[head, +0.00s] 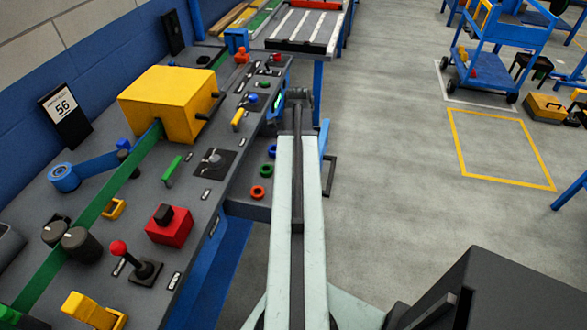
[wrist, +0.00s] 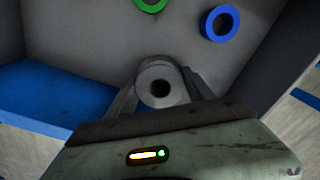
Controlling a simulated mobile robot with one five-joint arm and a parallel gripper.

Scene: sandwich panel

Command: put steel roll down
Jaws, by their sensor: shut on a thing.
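The steel roll (wrist: 158,68) is a grey cylinder with a dark round hole, seen in the wrist view between the two fingers of my gripper (wrist: 160,86). The fingers are shut on it from both sides. In the head view my gripper (head: 298,97) is at the far end of my arm, at the right edge of the control panel. I cannot make out the roll there. What lies directly under the roll is hidden, so I cannot tell whether it touches anything.
A blue roll (wrist: 206,24) and a green roll (wrist: 152,10) lie beyond the steel roll on a grey surface. The head view shows a red roll (head: 258,192) on the panel's front ledge. A yellow box (head: 165,95) and knobs stand on the panel. Open floor lies right.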

